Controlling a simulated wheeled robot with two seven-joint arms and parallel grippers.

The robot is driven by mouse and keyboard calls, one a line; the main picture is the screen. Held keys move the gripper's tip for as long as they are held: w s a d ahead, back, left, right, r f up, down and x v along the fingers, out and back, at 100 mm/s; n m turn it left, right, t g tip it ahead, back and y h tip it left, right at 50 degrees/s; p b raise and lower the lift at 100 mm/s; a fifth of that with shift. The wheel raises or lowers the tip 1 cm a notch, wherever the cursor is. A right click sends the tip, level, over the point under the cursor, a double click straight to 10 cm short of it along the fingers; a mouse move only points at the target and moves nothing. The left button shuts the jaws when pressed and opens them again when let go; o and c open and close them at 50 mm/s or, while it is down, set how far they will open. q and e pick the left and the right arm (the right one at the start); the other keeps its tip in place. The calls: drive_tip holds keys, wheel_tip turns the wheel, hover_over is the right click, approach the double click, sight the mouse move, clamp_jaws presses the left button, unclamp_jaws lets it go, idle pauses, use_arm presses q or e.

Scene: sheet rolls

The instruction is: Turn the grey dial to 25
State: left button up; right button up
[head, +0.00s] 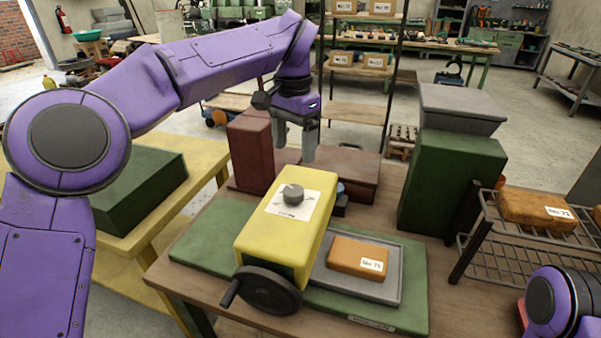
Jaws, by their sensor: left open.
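The grey dial (293,195) is a small round knob on a white scale plate (304,211) on top of a yellow machine box (260,232). The scale's numbers are too small to read. My left gripper (296,152) hangs from the purple arm, pointing down, above and behind the dial. It is open and apart from the dial, with nothing seen between its fingers. My right gripper is out of view; only a purple part of my right arm shows at the lower right.
A black handwheel (268,290) is on the box's front. An orange block (357,257) lies on a grey tray (325,283) to its right. A dark red box (250,150) stands behind left, a green block (450,185) at right, and a wire rack (480,262) beyond it.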

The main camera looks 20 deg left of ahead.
use_arm(q)
hover_over(294, 189)
drive_tip(key=s, duration=0.1)
wheel_tip(294, 189, down, 5)
drive_tip(key=shift+s+r, duration=0.1)
drive_tip(key=shift+r, duration=0.1)
drive_tip(key=f, duration=0.1)
drive_tip(key=w+f, duration=0.1)
drive_tip(key=f, duration=0.3)
drive_tip(key=shift+w+p, duration=0.3)
drive_tip(key=shift+w, duration=0.05)
drive_tip(key=shift+s+r, duration=0.1)
drive_tip(key=shift+s, duration=0.3)
drive_tip(key=shift+w, duration=0.1)
drive_tip(key=c, duration=1)
